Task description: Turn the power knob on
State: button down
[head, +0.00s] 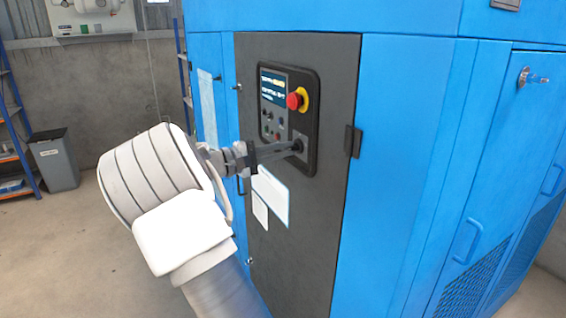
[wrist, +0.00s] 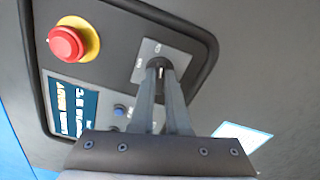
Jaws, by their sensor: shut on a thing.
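The power knob (wrist: 159,64) is a small dark knob on a grey square plate (wrist: 148,48) in the wrist view. In the head view the plate and knob (head: 300,146) sit at the lower right of the control panel. My gripper (head: 296,148) reaches the panel from the left. In the wrist view its two fingers (wrist: 160,72) close around the knob from both sides. The fingertips hide much of the knob. A light line shows on its face, roughly upright in the wrist view. The plate's lettering is too small to read.
A red emergency button (head: 294,101) on a yellow collar sticks out above the knob. A lit display (head: 273,85) and small buttons (wrist: 119,110) are on the same panel. A black door handle (head: 353,141) protrudes to the right. White sheets (head: 271,196) are below.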

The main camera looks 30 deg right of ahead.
jog(key=shift+f+m+b, duration=0.15)
jog(key=shift+m+b, duration=1.4)
jog(key=shift+m, duration=0.05)
jog(key=c, duration=0.9)
grip_release()
jog(key=shift+a, duration=0.15)
jog(key=a+p, duration=0.2)
jog(key=a, duration=1.5)
jog(key=shift+w, duration=0.45)
jog(key=shift+a, duration=0.1)
